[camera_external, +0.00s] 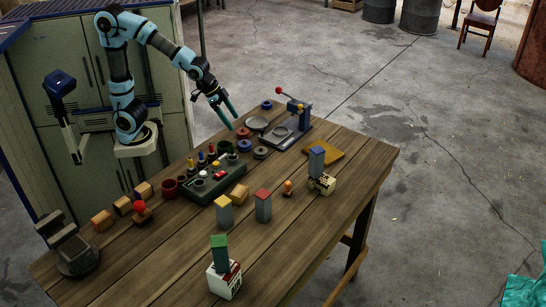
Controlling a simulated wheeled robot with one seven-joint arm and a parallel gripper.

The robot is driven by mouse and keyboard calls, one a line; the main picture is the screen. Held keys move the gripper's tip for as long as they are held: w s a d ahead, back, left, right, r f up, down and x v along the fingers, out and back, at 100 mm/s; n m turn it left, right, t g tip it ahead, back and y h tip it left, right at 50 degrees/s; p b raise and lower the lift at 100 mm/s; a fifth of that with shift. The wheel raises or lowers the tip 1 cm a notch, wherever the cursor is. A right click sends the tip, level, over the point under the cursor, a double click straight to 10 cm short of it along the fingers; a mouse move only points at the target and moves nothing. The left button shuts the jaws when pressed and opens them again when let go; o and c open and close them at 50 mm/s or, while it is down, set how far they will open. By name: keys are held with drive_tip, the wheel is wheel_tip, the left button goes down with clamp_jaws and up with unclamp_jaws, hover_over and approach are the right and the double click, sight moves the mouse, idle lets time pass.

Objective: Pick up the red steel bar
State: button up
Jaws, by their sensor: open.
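A grey upright bar with a red top (263,207) stands on the wooden table, near its middle. A similar grey bar with a yellow top (224,213) stands just left of it. My gripper (233,122) is open and empty, with teal fingers pointing down above the far part of the table. It is well above and behind the red-topped bar and apart from it. A blue-topped bar (316,162) stands on a pale block at the right. A green-topped bar (219,254) stands on a white and red block at the front.
A green block with several coloured pegs (210,186) lies left of the bars. A press-like tool (297,115), rings and dishes stand at the back. A small orange knob piece (288,188) is right of the red-topped bar. The table's (310,235) front right is clear.

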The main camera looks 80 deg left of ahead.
drive_tip(key=w+d+m+t+h, duration=0.2)
drive_tip(key=w+d, duration=0.2)
drive_tip(key=d, duration=0.5)
drive_tip(key=m+t+h+b, duration=0.1)
drive_tip(key=m+h, duration=0.3)
drive_tip(key=h, duration=0.3)
approach(268, 201)
wheel_tip(268, 201, up, 4)
drive_tip(key=f, duration=0.3)
drive_tip(key=shift+w+d+f+t, duration=0.3)
drive_tip(key=shift+w+d, duration=0.05)
drive_tip(key=shift+d, duration=0.05)
drive_tip(key=p+x, duration=0.1)
drive_tip(key=x, duration=0.3)
drive_tip(key=shift+w+d+f, duration=0.2)
drive_tip(key=shift+w+f, duration=0.05)
drive_tip(key=shift+s+f+p+x, duration=0.15)
drive_tip(key=shift+p+x, duration=0.3)
drive_tip(key=shift+x, duration=0.45)
drive_tip(key=shift+f+p+x, duration=0.15)
drive_tip(key=shift+p+x, duration=0.3)
drive_tip(key=shift+x, duration=0.45)
drive_tip(key=shift+s+f+p+x, duration=0.15)
drive_tip(key=shift+p+x, duration=0.3)
drive_tip(key=shift+x, duration=0.4)
drive_tip(key=shift+c, duration=0.3)
